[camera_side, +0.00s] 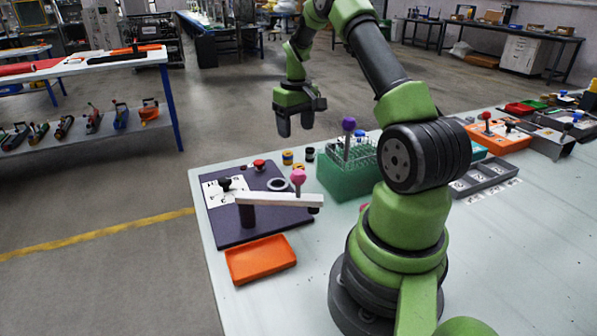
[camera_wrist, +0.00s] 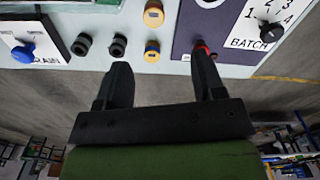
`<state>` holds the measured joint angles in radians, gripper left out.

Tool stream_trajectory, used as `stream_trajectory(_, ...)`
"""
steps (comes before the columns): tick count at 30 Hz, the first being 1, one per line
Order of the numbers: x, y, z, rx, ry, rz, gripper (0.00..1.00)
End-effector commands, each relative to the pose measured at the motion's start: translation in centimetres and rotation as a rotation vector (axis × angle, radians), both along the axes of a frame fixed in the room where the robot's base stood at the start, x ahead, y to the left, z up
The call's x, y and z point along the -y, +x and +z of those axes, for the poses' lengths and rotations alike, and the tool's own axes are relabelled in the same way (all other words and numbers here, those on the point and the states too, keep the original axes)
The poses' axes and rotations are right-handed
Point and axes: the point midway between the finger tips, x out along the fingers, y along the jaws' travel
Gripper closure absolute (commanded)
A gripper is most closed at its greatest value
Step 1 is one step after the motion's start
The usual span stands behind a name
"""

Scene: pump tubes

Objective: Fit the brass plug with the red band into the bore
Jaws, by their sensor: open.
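Two small brass-coloured plugs stand near the table edge: one (camera_wrist: 153,13) farther in and one (camera_wrist: 152,50) at the edge in the wrist view. In the side view a brass plug (camera_side: 288,157) stands left of two black caps (camera_side: 310,154). I cannot make out a red band on any plug. A pale ring (camera_side: 278,184) lies on the dark purple panel (camera_side: 225,230); whether it is the bore, I cannot tell. My gripper (camera_side: 295,128) is open and empty, above and beyond the table edge; its fingers (camera_wrist: 160,60) show apart in the wrist view.
The purple panel carries a red button (camera_side: 259,165), a black knob (camera_side: 225,184) and a pale bar with a pink ball (camera_side: 298,177). An orange tray (camera_side: 260,259) lies in front. A green tube rack (camera_side: 342,180) stands to the right.

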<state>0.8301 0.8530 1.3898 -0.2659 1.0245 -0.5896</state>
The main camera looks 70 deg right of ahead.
Motion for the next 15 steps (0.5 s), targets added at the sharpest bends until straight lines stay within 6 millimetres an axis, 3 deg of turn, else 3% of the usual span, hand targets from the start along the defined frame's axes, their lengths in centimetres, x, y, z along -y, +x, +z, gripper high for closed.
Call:
stream_trajectory(3,1.0,-0.7,-1.7,-0.019,0.012,-0.004,0.37)
stream_trajectory(9,1.0,-0.8,-4.7,-0.024,0.015,-0.003,0.37)
stream_trajectory(15,1.0,-0.7,-6.5,-0.021,0.013,-0.004,0.37)
